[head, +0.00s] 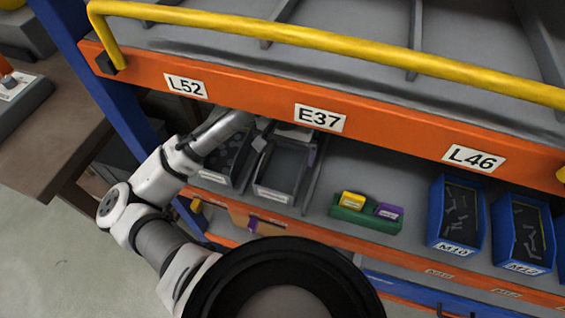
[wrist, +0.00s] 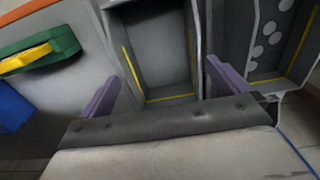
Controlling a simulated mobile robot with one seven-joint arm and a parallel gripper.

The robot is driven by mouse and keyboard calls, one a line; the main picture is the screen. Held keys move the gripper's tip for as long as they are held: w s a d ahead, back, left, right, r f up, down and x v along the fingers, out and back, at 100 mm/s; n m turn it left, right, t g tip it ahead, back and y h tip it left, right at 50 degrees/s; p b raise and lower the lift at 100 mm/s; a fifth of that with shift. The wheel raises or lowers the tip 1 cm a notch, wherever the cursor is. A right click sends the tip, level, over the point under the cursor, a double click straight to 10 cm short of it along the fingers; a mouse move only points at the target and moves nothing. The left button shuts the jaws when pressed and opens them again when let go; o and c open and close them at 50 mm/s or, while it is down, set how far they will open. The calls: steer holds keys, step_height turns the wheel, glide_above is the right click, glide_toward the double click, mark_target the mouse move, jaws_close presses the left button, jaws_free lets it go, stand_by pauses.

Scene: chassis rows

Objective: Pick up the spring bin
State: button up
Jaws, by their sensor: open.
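A grey bin (head: 283,172) with a pale front label too small to read stands on the shelf below the E37 sign. In the wrist view this grey bin (wrist: 158,48) looks empty, with yellow lines inside. A second grey bin (head: 226,160) beside it holds round, disc-like parts, and it also shows in the wrist view (wrist: 276,38). I cannot tell from the labels which is the spring bin. My gripper (wrist: 162,72) is open, its purple fingers apart on either side of the empty-looking bin's end. Contact is unclear. In the head view my arm partly hides the gripper.
A green holder (head: 365,214) with a yellow and a purple block sits to the right. Blue bins (head: 456,214) of metal parts stand further right. The orange upper shelf edge (head: 390,133) and yellow rail (head: 330,42) overhang the bins. Bare shelf lies between bin and holder.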

mark_target(285, 171)
step_height(285, 171, down, 5)
steer(key=shift+f, duration=0.2)
steer(key=shift+a, duration=0.1)
steer(key=c, duration=0.9)
steer(key=shift+c, duration=0.7)
steer(key=shift+w+r, duration=0.1)
steer(key=shift+r, duration=0.15)
